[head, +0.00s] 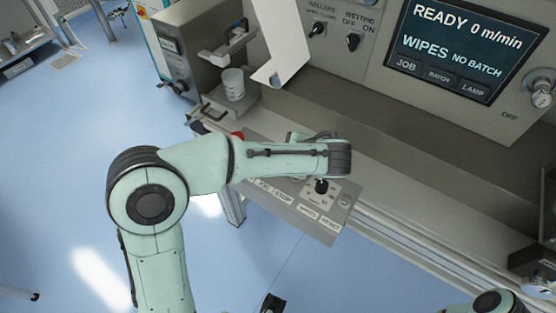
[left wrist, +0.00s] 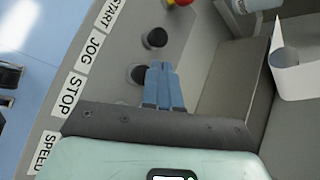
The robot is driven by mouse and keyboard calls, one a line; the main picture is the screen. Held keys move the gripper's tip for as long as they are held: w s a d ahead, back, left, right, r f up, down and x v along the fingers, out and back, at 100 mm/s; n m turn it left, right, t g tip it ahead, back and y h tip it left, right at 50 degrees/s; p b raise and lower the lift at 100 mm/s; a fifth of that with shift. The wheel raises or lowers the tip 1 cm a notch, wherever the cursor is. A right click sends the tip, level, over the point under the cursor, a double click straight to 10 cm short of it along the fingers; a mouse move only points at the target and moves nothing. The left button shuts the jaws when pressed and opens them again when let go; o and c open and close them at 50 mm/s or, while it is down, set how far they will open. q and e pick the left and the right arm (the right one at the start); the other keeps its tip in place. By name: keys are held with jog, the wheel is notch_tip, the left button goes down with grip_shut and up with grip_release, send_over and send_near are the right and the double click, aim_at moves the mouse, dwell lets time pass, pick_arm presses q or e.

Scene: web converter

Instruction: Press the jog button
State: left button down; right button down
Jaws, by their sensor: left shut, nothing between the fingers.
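The tilted grey button panel (head: 318,228) carries the labels START, JOG, STOP and SPEED along one edge in the left wrist view. The JOG label (left wrist: 92,46) lines up with a dark round button (left wrist: 138,74), which I take as the jog button. Another dark button (left wrist: 155,38) lines up with START. My left gripper (left wrist: 164,68) is shut and empty, its blue fingertips just right of the jog button. I cannot tell whether they touch it. In the head view my arm hides the gripper and these buttons.
A red button (head: 238,135) shows at the panel's far end, and a black knob (head: 321,186) near its other end. A screen (head: 465,45) reads READY 0 m/min.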

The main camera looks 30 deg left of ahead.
pick_arm(q)
jog(key=shift+f, duration=0.15)
pick_arm(e)
jog(key=shift+f, duration=0.1)
dwell(0.5)
pick_arm(q)
jog(key=shift+f, duration=0.3)
pick_arm(e)
jog(key=shift+f, duration=0.15)
